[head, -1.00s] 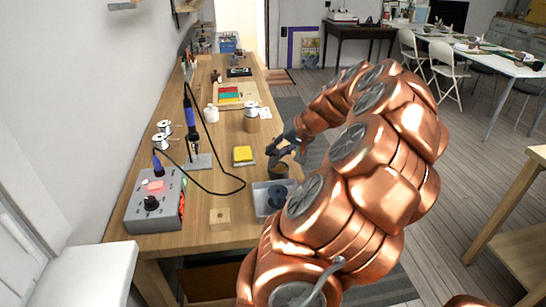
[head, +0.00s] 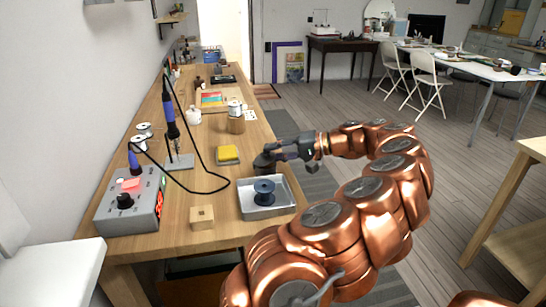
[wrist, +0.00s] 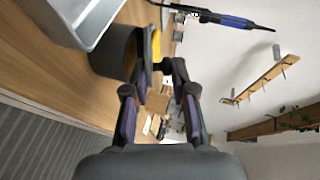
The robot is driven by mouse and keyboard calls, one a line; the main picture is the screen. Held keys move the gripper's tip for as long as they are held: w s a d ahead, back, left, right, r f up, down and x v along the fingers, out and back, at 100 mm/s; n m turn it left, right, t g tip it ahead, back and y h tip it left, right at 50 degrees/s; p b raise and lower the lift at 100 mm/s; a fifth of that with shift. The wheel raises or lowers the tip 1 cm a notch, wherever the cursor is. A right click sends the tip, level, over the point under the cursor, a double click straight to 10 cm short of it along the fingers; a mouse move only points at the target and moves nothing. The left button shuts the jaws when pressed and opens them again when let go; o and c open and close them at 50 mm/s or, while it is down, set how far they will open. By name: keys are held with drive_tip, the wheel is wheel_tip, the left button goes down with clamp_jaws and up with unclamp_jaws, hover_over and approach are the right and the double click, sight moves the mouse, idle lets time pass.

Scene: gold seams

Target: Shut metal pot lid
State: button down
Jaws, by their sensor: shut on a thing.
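The small dark metal pot (head: 263,165) stands on the workbench just behind the metal tray, near the bench's right edge. In the wrist view the pot (wrist: 112,52) shows sideways, with the dark lid (wrist: 148,48) seen nearly edge-on at its mouth. My gripper (head: 277,151) reaches in from the right at the height of the pot's top. In the wrist view its fingers (wrist: 158,72) are at the lid and shut on it, partly hiding the lid's edge.
The metal tray (head: 286,197) with a dark spool (head: 264,191) stands directly in front of the pot. A yellow sponge (head: 228,154), a wooden block (head: 202,217), a soldering station (head: 130,203) and an iron on its stand (head: 171,130) lie to the left. Floor is free to the right.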

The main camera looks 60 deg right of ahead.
idle(0.5)
drive_tip(key=c, duration=1)
unclamp_jaws()
drive_tip(key=shift+f, duration=0.1)
drive_tip(key=shift+c, duration=0.2)
drive_tip(key=shift+s, duration=0.1)
drive_tip(key=shift+v, duration=3.85)
drive_tip(key=shift+s+d+f, duration=0.1)
drive_tip(key=shift+f, duration=0.05)
